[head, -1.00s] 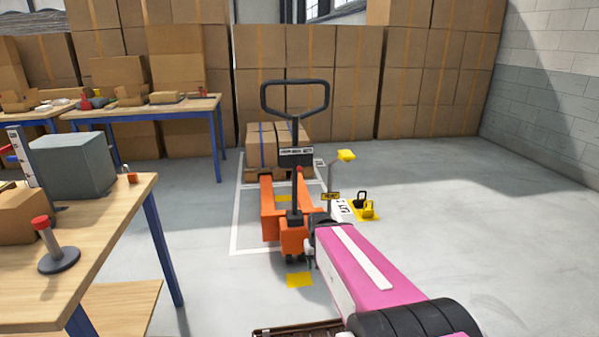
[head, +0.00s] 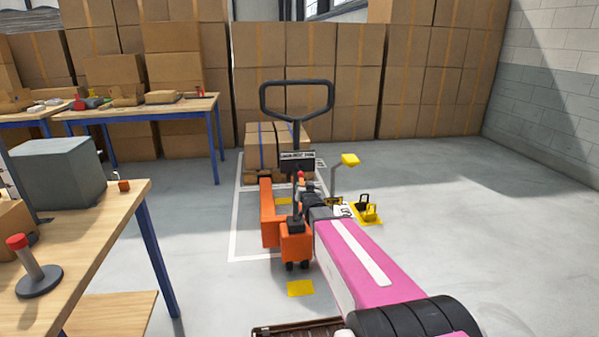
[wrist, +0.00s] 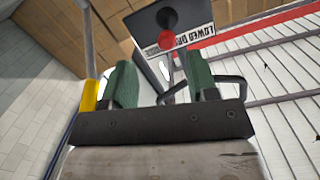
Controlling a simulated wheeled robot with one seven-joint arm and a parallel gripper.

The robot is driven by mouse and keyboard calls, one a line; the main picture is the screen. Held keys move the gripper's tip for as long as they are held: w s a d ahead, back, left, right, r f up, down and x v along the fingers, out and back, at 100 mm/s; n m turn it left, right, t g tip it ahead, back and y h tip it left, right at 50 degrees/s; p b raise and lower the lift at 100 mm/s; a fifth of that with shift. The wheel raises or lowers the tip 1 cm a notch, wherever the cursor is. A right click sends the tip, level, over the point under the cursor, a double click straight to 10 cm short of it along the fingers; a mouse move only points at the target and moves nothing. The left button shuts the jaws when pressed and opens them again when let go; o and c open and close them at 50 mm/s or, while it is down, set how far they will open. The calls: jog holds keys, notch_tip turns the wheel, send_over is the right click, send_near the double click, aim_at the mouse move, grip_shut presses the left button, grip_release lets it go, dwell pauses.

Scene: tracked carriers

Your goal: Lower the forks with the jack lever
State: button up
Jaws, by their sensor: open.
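The orange pallet jack (head: 296,243) stands ahead with its black loop handle (head: 264,98) upright. Its jack lever has a red knob (head: 300,174) just below the dark label plate (head: 297,161). The left orange fork (head: 267,215) points toward the stacked boxes; the right fork is mostly hidden by my arm. My gripper (head: 312,187) is beside the handle column, close to the knob. In the wrist view, its two green fingers (wrist: 161,68) are apart, with the red knob (wrist: 167,40) beyond the gap between them. Contact with the lever is not visible.
Taped cartons (head: 261,147) sit at the forks' far end. A yellow-topped post (head: 350,160) and yellow floor items (head: 366,212) stand to the right. A wooden workbench (head: 105,222) is at left. The floor at right is clear.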

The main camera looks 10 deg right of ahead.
aim_at(300, 171)
jog(key=shift+t, duration=0.5)
jog(key=w, duration=0.4)
jog(key=w+r, duration=0.1)
jog(key=w, duration=0.7)
jog(key=shift+r, duration=0.3)
jog(key=shift+c, duration=0.3)
jog(key=shift+s, duration=0.1)
grip_shut()
